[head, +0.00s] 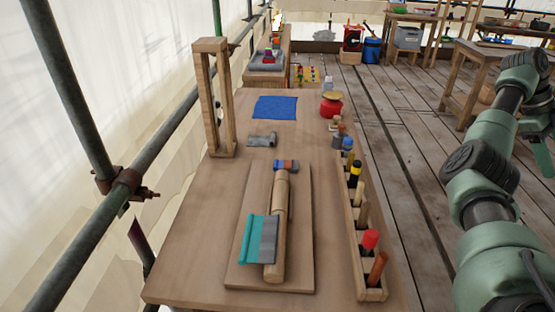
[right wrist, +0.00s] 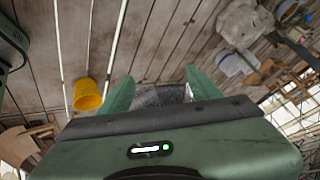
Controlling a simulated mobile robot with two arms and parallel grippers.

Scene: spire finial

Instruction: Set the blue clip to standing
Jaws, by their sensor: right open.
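A small blue and orange-brown piece (head: 286,165), which looks like the blue clip, is at the far end of a wooden spindle (head: 276,230). It is too small to tell clearly whether it stands or lies. The spindle lies lengthwise on a wooden board (head: 300,262), beside a flat teal and grey piece (head: 259,239). My right gripper (right wrist: 160,92) shows in the right wrist view with its two green fingers apart, nothing visible between them but the floor and a grey patch beyond. My right arm is at the right in the head view, away from the board. My left gripper is out of view.
A tall wooden frame (head: 228,98) stands at the table's left edge. A wooden rack (head: 367,292) with several coloured tools runs along the right edge. A grey metal part (head: 262,140), a blue cloth (head: 275,107) and a red pot (head: 331,105) are farther back.

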